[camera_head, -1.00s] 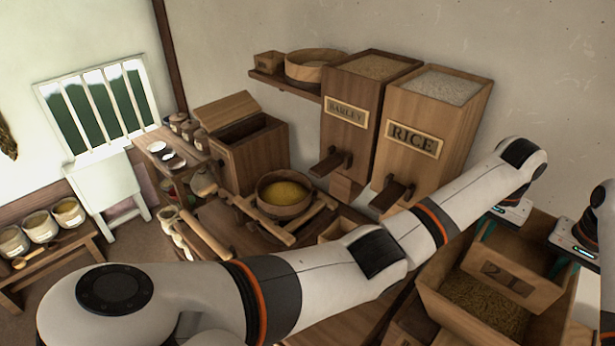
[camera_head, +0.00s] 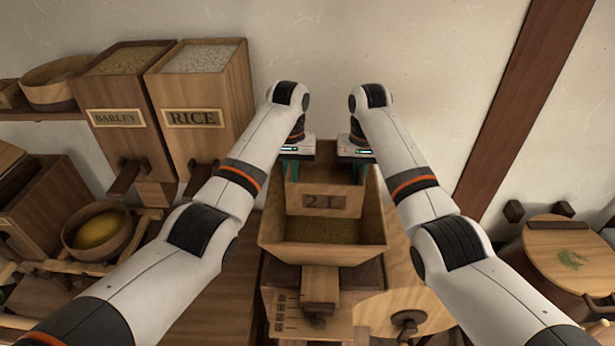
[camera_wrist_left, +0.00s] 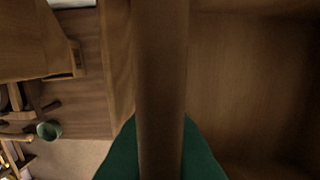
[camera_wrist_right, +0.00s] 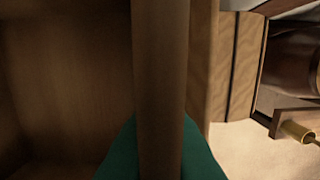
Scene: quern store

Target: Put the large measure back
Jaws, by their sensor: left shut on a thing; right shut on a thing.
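The large measure is a wooden box marked "2 L" (camera_head: 324,203). It is at the middle of the head view, over or partly in a wider wooden hopper (camera_head: 318,254) with grain in its bottom; I cannot tell whether they touch. My left gripper (camera_head: 292,168) is shut on the measure's left wall, and my right gripper (camera_head: 361,170) on its right wall. In the left wrist view the gripped wall (camera_wrist_left: 160,80) stands between the green fingers. The right wrist view shows the opposite wall (camera_wrist_right: 160,80) gripped likewise. The measure's inside looks empty where it shows.
Barley (camera_head: 122,118) and rice (camera_head: 200,120) bins stand on the left, with a bowl of yellow grain (camera_head: 98,230) below. A shelf (camera_head: 40,115) is at far left. A round lidded tub (camera_head: 570,258) is on the right. Bare wall lies behind the measure.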

